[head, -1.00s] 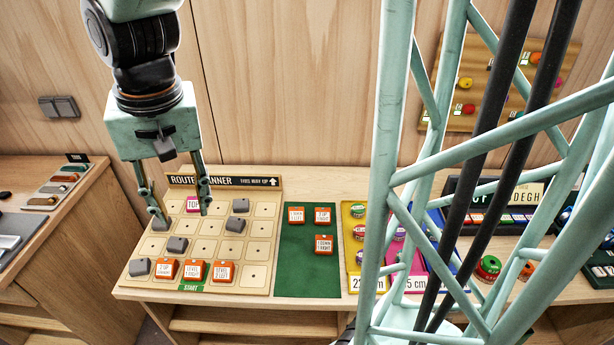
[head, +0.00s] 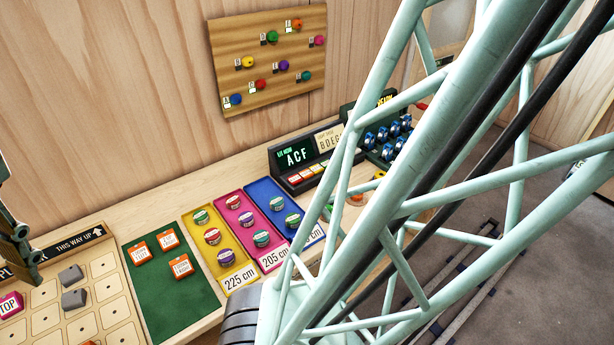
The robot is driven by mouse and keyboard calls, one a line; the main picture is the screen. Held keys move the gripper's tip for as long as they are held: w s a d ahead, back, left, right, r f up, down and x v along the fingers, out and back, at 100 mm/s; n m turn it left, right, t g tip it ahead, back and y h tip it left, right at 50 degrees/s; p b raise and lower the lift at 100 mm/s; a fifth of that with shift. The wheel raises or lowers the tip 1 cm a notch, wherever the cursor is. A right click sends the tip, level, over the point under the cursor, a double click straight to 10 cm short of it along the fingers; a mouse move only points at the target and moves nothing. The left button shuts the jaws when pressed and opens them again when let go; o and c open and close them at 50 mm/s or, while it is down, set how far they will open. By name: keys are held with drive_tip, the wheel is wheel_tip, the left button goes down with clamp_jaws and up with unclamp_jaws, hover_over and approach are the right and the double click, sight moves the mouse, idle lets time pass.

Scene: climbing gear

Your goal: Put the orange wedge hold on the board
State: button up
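Only part of my gripper (head: 18,250) shows at the left edge, one finger hanging over the back of the route planner (head: 85,285); the other finger is out of view. I cannot tell whether it is open. A wooden board (head: 225,55) on the wall carries several small coloured holds, among them an orange one (head: 297,25) near its top; its shape is too small to tell. I cannot make out an orange wedge hold for certain. Orange things (head: 356,199) show partly behind my green lattice frame. Orange labelled blocks (head: 167,240) lie on a green mat (head: 190,315).
Yellow (head: 204,272), pink (head: 270,268) and blue (head: 262,190) trays hold round coloured pieces. A dark display (head: 294,156) reading ACF stands behind them. Grey blocks (head: 75,299) and a pink TOP block (head: 10,305) sit on the planner. My lattice frame hides the right of the bench.

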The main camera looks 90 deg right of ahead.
drive_tip(key=s+r+n, duration=0.2)
drive_tip(key=s, duration=0.5)
drive_tip(key=shift+s+t, duration=0.35)
drive_tip(key=shift+t, duration=0.05)
